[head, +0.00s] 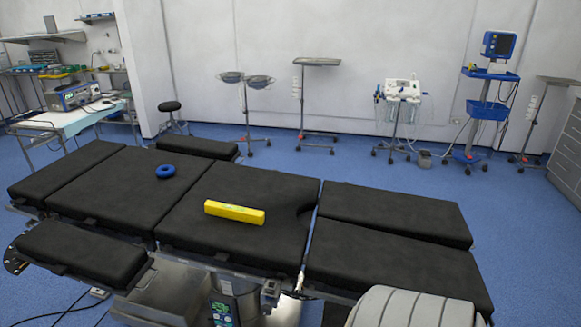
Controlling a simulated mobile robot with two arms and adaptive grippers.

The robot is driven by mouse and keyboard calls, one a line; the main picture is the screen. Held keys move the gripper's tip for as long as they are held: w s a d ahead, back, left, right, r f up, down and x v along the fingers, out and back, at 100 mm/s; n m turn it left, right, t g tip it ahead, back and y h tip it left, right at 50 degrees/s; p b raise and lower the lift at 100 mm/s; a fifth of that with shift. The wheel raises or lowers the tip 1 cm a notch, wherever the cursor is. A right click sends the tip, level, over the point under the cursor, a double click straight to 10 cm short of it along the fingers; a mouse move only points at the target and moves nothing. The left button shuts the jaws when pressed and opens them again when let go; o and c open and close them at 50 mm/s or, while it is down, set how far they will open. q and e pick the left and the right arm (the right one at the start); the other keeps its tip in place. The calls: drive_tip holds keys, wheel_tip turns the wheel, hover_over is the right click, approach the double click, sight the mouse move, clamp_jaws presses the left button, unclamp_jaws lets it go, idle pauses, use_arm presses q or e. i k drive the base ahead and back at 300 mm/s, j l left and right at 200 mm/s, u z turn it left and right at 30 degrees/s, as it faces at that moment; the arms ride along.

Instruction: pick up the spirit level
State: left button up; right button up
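The yellow spirit level (234,212) lies flat on the middle black pad of the operating table (190,238). Its long side runs nearly left to right, with the right end slightly nearer. Nothing touches it from above. Neither of my grippers shows in the head view, so their states are not visible.
A blue ring (166,172) lies on the pad left of and beyond the level. A light grey ribbed object (412,308) shows at the bottom right, in front of the right pads. The pad around the level is clear. Stands and a monitor cart (487,110) stand along the back wall.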

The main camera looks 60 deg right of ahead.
sight(234, 212)
drive_tip(key=z, duration=1.45)
drive_tip(key=i+j+u, duration=0.2)
drive_tip(key=k+j, duration=0.1)
